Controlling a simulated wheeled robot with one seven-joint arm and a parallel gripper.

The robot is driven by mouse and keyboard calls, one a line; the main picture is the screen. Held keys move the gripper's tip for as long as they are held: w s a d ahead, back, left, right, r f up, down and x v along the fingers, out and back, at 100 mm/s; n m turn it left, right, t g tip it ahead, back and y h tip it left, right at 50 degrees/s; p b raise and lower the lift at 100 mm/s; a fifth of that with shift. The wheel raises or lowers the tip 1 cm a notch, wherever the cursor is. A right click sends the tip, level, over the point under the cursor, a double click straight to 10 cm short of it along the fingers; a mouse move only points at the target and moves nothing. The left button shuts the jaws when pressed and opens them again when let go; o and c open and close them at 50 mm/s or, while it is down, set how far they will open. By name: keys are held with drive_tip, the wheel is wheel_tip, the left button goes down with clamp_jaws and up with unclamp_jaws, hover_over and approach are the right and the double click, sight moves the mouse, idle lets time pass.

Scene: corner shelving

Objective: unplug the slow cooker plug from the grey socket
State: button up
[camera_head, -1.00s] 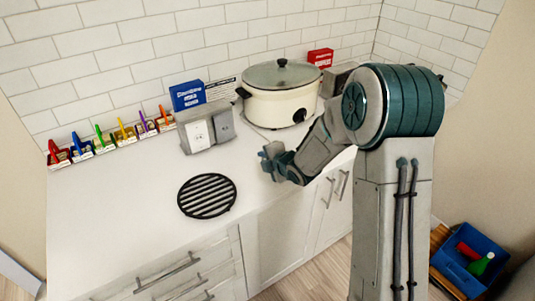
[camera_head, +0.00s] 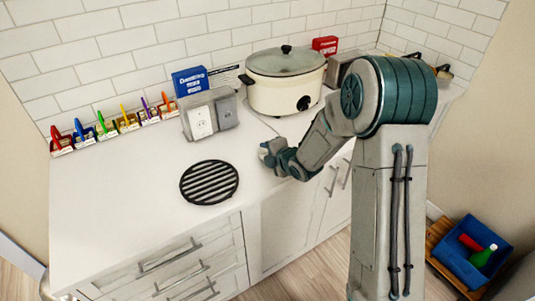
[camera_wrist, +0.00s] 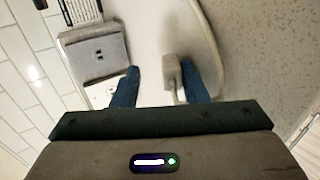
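The grey socket (camera_head: 226,112) is on the right of a double outlet box on the counter; its dark holes show bare in the wrist view (camera_wrist: 98,55). The pale slow cooker plug (camera_wrist: 172,74) is apart from it, between my fingers and close beside the right one. My gripper (camera_wrist: 157,86) is open, with a gap between the left finger and the plug. In the head view my gripper (camera_head: 268,152) hangs near the counter's front edge, right of the box. The plug cannot be made out there. The cream slow cooker (camera_head: 285,80) stands behind.
The white socket (camera_head: 200,120) adjoins the grey one. A black round trivet (camera_head: 209,183) lies in front. Blue (camera_head: 190,83) and red (camera_head: 325,46) boxes stand along the wall, with several coloured items at left. A pale cord (camera_wrist: 215,45) curves over the counter.

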drive_tip(key=shift+s+f, duration=0.1)
drive_tip(key=shift+s, duration=0.05)
drive_tip(key=b+v, duration=0.1)
drive_tip(key=v, duration=1.2)
drive_tip(key=shift+s+r, duration=0.15)
drive_tip(key=shift+r, duration=0.2)
